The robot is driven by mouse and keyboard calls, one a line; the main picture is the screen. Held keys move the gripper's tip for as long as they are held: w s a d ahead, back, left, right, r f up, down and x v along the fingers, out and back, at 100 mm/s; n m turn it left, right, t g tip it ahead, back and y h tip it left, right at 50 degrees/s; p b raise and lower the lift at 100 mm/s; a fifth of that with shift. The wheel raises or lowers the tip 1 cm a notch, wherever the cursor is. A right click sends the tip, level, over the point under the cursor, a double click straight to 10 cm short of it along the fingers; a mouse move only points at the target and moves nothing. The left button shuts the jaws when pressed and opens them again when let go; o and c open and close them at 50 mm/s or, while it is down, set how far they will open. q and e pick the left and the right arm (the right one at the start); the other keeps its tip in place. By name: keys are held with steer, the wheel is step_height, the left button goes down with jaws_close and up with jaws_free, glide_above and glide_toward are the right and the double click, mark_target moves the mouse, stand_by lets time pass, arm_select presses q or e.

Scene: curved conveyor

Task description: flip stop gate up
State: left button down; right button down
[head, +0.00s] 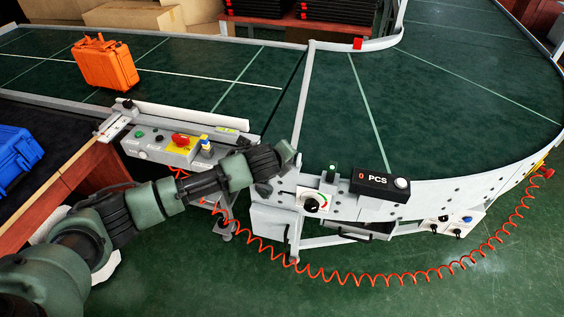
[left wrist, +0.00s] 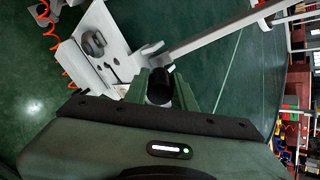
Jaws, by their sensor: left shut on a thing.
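A long pale grey bar (head: 304,90), which looks like the stop gate, spans the green belt from the far rail to the near rail. In the left wrist view the bar (left wrist: 225,33) runs up and right from a bracket near my fingers. My left gripper (head: 280,158) is at the near end of the bar, by the near rail. In the left wrist view my left gripper (left wrist: 160,88) is shut on a black cylindrical handle (left wrist: 159,86). The handle's link to the bar is partly hidden. My right gripper is not in view.
A dial panel (head: 314,202) and a black PCS counter (head: 381,186) stand right of my gripper. A control box with a red button (head: 180,140) is left. An orange case (head: 105,63) sits on the belt. A coiled red hose (head: 350,278) hangs below. A blue case (head: 18,153) is far left.

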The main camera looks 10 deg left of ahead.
arm_select(q)
steer(key=s+f+t+b, duration=0.3)
steer(key=s+f+b, duration=0.1)
steer(key=f, duration=0.3)
steer(key=shift+f+b, duration=0.25)
steer(key=shift+b, duration=0.15)
steer(key=shift+a, duration=0.1)
steer(key=c, duration=1.1)
jaws_free()
steer(key=shift+c, duration=0.2)
steer(key=shift+w+t, duration=0.15)
steer(key=shift+t, duration=0.15)
steer(key=shift+w+r, duration=0.1)
steer(key=shift+r, duration=0.15)
